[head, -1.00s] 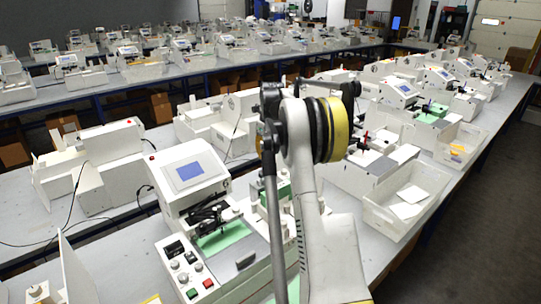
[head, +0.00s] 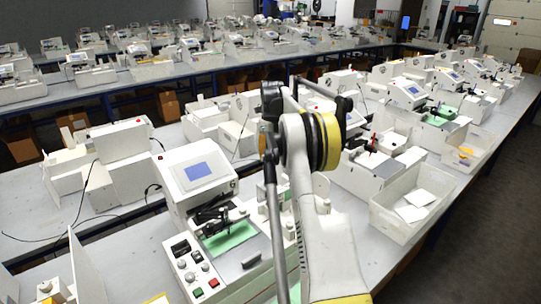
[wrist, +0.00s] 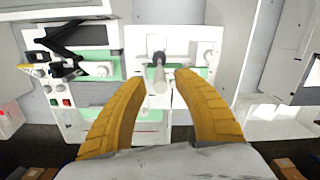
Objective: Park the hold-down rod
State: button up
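In the wrist view my gripper (wrist: 157,110) is open, its two yellow fingers spread and nothing between their tips that I can see held. A pale upright rod-like part with a dark top (wrist: 160,75), perhaps the hold-down rod, shows in the gap just beyond the fingertips; I cannot tell its distance or whether a finger touches it. It stands over the white plotter unit (wrist: 200,48) with green strips. In the head view the plotter (head: 258,272) has a green bed and a console with a blue screen (head: 198,171). My arm hides part of it and my gripper there.
A black linkage (wrist: 65,48) and a button panel (wrist: 50,88) lie left of the fingers in the wrist view. In the head view, a clear bin (head: 402,224) with white sheets stands right of my arm. White panels and machines crowd the bench leftward.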

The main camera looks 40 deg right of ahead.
notch_tip(320, 180, up, 12)
jog(key=shift+s+a, duration=0.15)
jog(key=shift+s, duration=0.2)
dwell(0.5)
jog(key=shift+a, duration=0.1)
